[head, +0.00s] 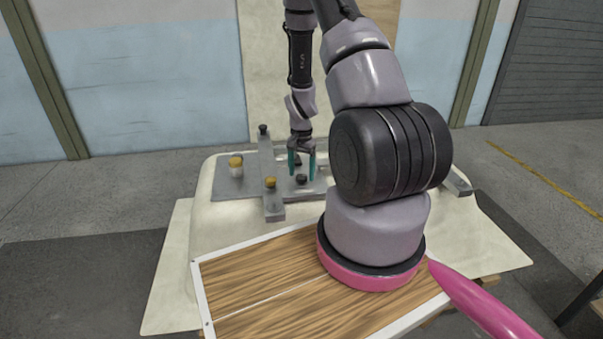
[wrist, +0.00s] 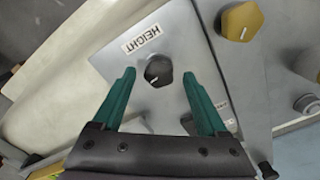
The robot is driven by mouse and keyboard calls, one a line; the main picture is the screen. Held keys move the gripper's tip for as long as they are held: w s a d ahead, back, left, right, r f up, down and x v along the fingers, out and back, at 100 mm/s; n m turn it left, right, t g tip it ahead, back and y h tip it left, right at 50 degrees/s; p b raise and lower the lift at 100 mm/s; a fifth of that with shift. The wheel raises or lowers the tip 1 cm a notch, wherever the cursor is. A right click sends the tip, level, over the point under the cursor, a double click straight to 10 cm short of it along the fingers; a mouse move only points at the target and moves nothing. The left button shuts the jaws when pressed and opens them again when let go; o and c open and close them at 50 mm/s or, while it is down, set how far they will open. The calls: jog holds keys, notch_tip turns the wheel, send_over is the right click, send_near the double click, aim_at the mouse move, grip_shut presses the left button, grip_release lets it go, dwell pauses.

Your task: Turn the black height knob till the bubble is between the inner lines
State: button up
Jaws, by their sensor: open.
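The black height knob (wrist: 158,70) shows in the wrist view on a grey metal plate, beside a white HEIGHT label (wrist: 141,39) that reads upside down. The knob has a short white pointer mark. My gripper (wrist: 158,76) is open, its two green fingers on either side of the knob, with gaps visible. Whether they reach down to its level I cannot tell. In the head view my gripper (head: 302,172) points down over the black knob (head: 301,179). No bubble or inner lines can be made out in either view.
Yellow knobs (head: 236,162) (head: 270,182) stand left of my gripper on the fixture. In the wrist view a yellow knob (wrist: 241,21) is at upper right. A grey bar (head: 266,160) crosses the plate. A pale tub shell (head: 215,222) lies under the fixture.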

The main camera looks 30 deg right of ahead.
jog(key=shift+f, duration=0.3)
grip_shut()
jog(key=n, duration=0.3)
grip_release()
